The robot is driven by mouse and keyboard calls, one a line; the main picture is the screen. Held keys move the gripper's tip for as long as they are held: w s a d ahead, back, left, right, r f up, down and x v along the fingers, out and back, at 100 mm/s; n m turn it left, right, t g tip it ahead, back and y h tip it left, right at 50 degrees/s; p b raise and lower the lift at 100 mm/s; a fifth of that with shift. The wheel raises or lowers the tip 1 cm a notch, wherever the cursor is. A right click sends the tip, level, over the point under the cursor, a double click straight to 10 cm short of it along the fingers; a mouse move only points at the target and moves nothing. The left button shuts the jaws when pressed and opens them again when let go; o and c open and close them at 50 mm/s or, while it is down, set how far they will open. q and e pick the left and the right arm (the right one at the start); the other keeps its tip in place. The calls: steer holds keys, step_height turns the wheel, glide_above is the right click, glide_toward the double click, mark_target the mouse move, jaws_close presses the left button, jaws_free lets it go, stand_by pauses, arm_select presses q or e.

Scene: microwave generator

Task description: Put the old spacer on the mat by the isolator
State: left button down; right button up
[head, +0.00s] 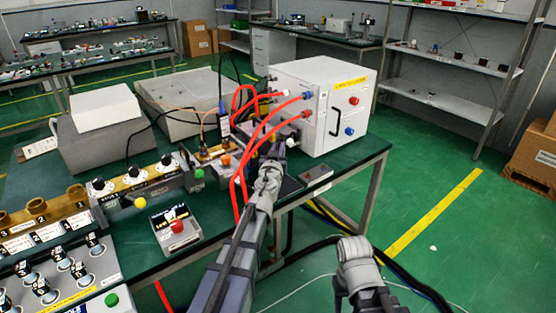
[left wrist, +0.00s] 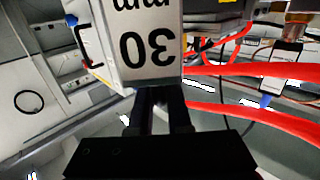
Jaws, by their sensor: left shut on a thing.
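My left gripper (head: 274,152) reaches over the green bench, in front of the white cabinet. In the left wrist view its two dark fingers (left wrist: 160,98) are shut on a pale block marked "30 mm", the spacer (left wrist: 148,48), whose lettering appears upside down. The spacer is mostly hidden behind my gripper in the head view. A dark flat patch (head: 290,187), possibly the mat, lies on the bench just right of my left wrist. I cannot tell for sure which part is the isolator; an assembly with copper-coloured parts (head: 212,153) stands left of the gripper.
The white cabinet (head: 322,105) has red and blue terminals, and red cables (head: 262,125) loop from it close to the gripper. A small box with a red button (head: 176,228) stands at the front left. A metal block (head: 317,176) lies near the bench's right edge.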

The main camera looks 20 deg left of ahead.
arm_select(q)
steer(key=shift+f+b, duration=1.45)
steer(key=shift+f, duration=0.25)
arm_select(e)
steer(key=shift+f, duration=1.7)
arm_select(q)
steer(key=shift+f, duration=0.2)
steer(key=c, duration=0.9)
jaws_free()
steer(key=shift+r, duration=0.1)
steer(key=shift+o, duration=0.2)
arm_select(e)
steer(key=shift+f, duration=0.15)
